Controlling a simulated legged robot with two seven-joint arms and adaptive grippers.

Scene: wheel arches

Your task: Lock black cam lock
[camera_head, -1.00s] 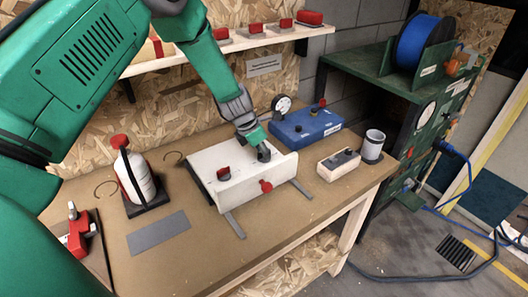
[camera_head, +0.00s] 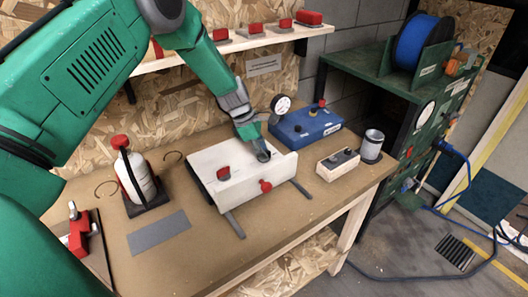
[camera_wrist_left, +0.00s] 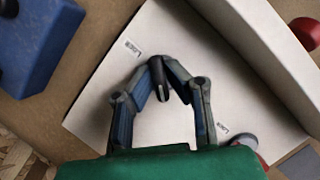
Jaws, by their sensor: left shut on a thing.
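The white box (camera_head: 238,178) lies on the wooden workbench. The black cam lock (camera_wrist_left: 158,82) is on its top face, and the wrist view shows it as a small dark lever between two printed labels. My left gripper (camera_head: 262,154) reaches down to the far right part of the box top. In the wrist view its fingers (camera_wrist_left: 163,72) close together on the black cam lock. The fingers hide much of the lock in the head view. A red cam lock (camera_head: 223,173) sits nearer on the same box. My right gripper is not in view.
A red knob (camera_head: 265,185) sticks out of the box's front. A blue case (camera_head: 305,127) and a small switch block (camera_head: 338,163) stand to the right. A white bottle (camera_head: 136,176) stands left. A grey plate (camera_head: 158,232) lies flat on the bench.

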